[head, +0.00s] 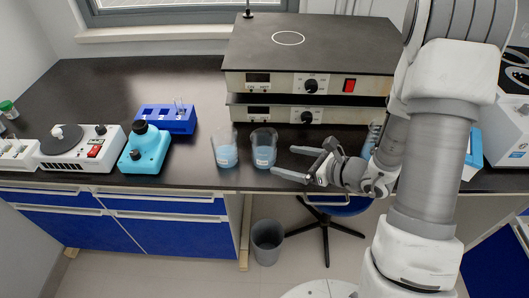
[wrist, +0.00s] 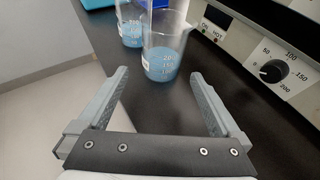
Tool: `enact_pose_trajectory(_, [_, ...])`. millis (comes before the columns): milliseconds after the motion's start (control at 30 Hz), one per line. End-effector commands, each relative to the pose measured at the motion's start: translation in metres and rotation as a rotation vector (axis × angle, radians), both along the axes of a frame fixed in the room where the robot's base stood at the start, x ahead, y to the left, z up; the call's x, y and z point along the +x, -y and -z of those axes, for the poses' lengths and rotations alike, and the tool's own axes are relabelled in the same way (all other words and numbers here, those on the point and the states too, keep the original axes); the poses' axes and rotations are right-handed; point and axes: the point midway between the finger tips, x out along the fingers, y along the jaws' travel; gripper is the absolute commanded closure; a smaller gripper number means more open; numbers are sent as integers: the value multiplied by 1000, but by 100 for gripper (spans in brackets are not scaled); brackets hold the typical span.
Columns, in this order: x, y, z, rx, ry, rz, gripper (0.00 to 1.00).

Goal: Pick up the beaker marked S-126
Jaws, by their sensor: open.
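Two clear beakers with blue liquid stand upright on the dark bench near its front edge. The right beaker (head: 263,148) is nearer to my gripper, and the left beaker (head: 225,150) stands just beside it. Both have small white labels, too small to read, so I cannot tell which is S-126. In the wrist view the nearer beaker (wrist: 164,55) is ahead, beyond the fingertips, and the farther beaker (wrist: 130,25) is partly behind it at upper left. My gripper (head: 283,162) is open and empty, to the right of the right beaker, fingers pointing left; it also shows in the wrist view (wrist: 158,75).
Two stacked hotplates (head: 310,60) stand behind the beakers. A blue rack (head: 166,120) with tubes, a blue device (head: 146,148) and a white device (head: 82,146) stand to the left. The bench's front edge is close to the beakers. A stool (head: 340,207) and a bin (head: 267,242) are below.

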Motion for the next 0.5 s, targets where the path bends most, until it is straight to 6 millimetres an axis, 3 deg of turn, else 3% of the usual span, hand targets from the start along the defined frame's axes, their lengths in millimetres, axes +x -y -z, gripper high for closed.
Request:
enact_pose_trajectory(167, [18,-24,13,0,0,-4,0])
enact_pose_trajectory(500, [35,-45,27,0,-1,-4,0])
